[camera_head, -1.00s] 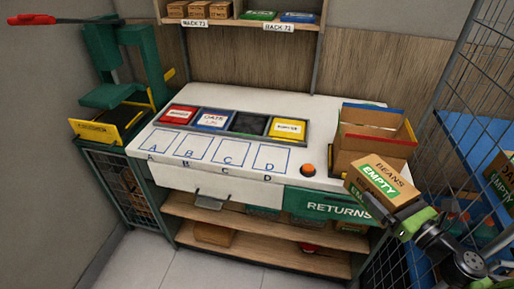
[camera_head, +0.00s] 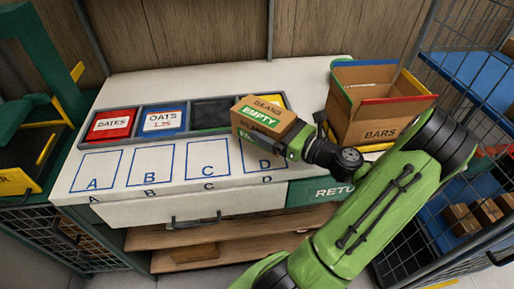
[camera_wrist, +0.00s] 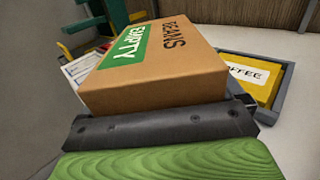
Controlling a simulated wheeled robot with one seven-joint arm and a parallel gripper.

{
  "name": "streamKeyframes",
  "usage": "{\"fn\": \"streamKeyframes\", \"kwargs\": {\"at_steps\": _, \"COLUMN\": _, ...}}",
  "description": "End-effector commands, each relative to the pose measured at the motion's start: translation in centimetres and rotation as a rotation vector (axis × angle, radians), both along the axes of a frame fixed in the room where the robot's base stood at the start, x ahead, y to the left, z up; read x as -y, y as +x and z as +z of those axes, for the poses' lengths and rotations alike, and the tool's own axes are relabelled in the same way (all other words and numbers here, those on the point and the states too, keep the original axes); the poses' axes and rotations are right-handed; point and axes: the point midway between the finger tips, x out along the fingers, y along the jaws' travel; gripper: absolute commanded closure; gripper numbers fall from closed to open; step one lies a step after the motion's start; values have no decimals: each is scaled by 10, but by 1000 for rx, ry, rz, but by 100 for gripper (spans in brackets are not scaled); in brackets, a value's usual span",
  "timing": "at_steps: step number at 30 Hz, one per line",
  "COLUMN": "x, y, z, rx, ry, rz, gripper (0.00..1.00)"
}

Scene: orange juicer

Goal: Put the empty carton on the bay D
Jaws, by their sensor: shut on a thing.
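The empty carton (camera_head: 264,116) is a brown box with BEANS lettering and a green EMPTY label. My gripper (camera_head: 283,143) is shut on it and holds it above the tabletop, over the right part of the bin row and the upper part of bay D. It also fills the middle of the wrist view (camera_wrist: 150,75), with a dark gripper finger (camera_wrist: 160,127) along its near side. Bay D (camera_head: 264,166) is the rightmost blue outlined square, marked D, partly hidden by the carton and gripper. Whether the carton touches anything below cannot be told.
Bays A (camera_head: 95,172), B (camera_head: 151,165) and C (camera_head: 208,158) are bare. Behind them are DATES (camera_head: 110,125) and OATS (camera_head: 163,119) bins and a dark bin (camera_head: 212,112). A yellow bin (camera_wrist: 253,85) shows in the wrist view. An open BARS box (camera_head: 375,115) stands right.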

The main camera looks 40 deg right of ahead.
Motion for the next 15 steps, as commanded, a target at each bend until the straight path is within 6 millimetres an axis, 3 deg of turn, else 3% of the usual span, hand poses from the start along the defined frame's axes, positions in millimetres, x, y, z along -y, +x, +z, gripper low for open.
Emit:
{"fn": "streamKeyframes", "kwargs": {"at_steps": 1, "x": 0, "y": 0, "z": -16, "rx": 0, "ry": 4, "rz": 1, "gripper": 36}}
{"fn": "streamKeyframes", "kwargs": {"at_steps": 10, "x": -1, "y": 0, "z": -61, "rx": 1, "ry": 2, "rz": 2, "gripper": 36}}
{"fn": "streamKeyframes", "kwargs": {"at_steps": 15, "x": -1, "y": 0, "z": -60, "rx": 0, "ry": -1, "rz": 2, "gripper": 36}}
